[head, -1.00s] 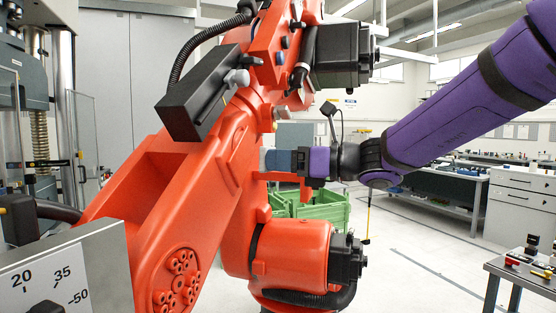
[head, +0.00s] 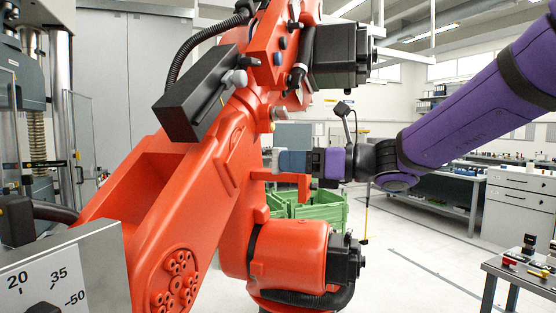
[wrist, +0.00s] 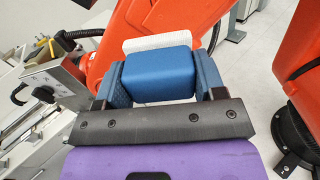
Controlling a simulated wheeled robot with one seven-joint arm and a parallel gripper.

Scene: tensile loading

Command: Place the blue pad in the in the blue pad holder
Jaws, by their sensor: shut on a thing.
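The blue pad (wrist: 158,76) shows in the wrist view as a smooth blue block. My gripper (wrist: 160,66) is shut on it, with a blue finger pressed to each side. A white block (wrist: 160,43) lies just beyond the pad; I cannot tell if it is part of it. In the head view my gripper (head: 284,160) points left, in front of or beside the orange robot arm. A pale piece (head: 268,157) shows at its tips, and the fingers hide most of the pad. I cannot make out a blue pad holder in either view.
A large orange robot arm (head: 180,205) fills the middle of the head view, close to my gripper. A green crate (head: 320,208) stands below and behind it. A grey control box (head: 75,275) is at front left. A bench (head: 525,275) stands at right.

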